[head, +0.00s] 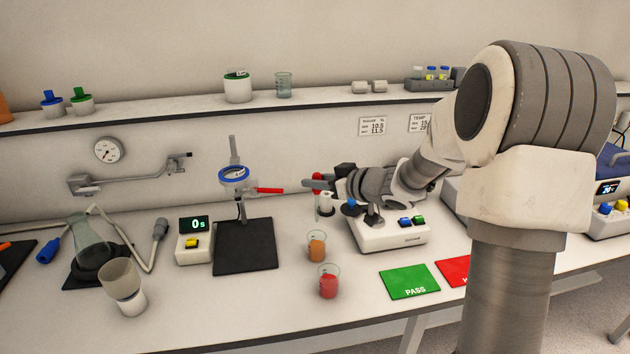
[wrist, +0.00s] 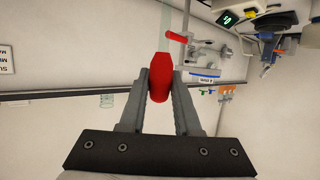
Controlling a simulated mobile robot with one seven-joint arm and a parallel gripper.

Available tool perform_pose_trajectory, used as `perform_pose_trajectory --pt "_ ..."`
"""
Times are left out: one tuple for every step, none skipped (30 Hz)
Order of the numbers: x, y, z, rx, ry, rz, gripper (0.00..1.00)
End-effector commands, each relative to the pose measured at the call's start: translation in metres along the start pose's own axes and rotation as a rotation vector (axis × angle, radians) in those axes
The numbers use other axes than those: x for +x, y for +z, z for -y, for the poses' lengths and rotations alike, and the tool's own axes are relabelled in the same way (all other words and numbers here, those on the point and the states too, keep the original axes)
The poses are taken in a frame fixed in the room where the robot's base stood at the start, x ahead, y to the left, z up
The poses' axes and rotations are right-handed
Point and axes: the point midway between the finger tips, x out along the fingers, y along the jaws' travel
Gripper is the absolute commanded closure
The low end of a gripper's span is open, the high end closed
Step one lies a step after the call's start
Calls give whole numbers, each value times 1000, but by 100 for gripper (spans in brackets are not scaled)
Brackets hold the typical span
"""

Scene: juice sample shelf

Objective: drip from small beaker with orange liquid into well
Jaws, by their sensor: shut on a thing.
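My gripper (wrist: 160,80) is shut on the red bulb (wrist: 159,85) of a dropper. Its pale clear tube (wrist: 163,28) points away from the jaws in the wrist view. In the head view my gripper (head: 318,182) is above the bench, behind and above the small beaker with orange liquid (head: 317,249), and clear of it. A similar beaker with red liquid (head: 328,284) stands in front of that one. A white instrument (head: 385,239) with blue and green buttons stands to the right, under my arm. I cannot make out a well on it.
A ring stand with a red clamp handle (head: 268,190) rises from a black base (head: 246,257) left of the beakers. A timer (head: 194,243) reads 0 s. Green PASS (head: 409,282) and red (head: 455,270) mats lie at front right.

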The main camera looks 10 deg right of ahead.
Motion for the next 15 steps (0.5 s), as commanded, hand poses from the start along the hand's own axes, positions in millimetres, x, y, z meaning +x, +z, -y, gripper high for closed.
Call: perform_pose_trajectory --pt "2 4 0 -1 0 0 89" --pt "2 6 0 -1 0 0 89" --pt "3 8 0 -1 0 0 89" --pt "4 10 0 -1 0 0 89" --pt "4 12 0 -1 0 0 89" --pt "5 14 0 -1 0 0 89" --pt "6 16 0 -1 0 0 89" --pt "7 18 0 -1 0 0 89" --pt "8 21 0 -1 0 0 89" --pt "9 24 0 -1 0 0 89" --pt "10 26 0 -1 0 0 89" --pt "10 28 0 -1 0 0 89" --pt "11 30 0 0 0 0 89" --pt "12 32 0 0 0 0 89" --pt "13 35 0 0 0 0 89"
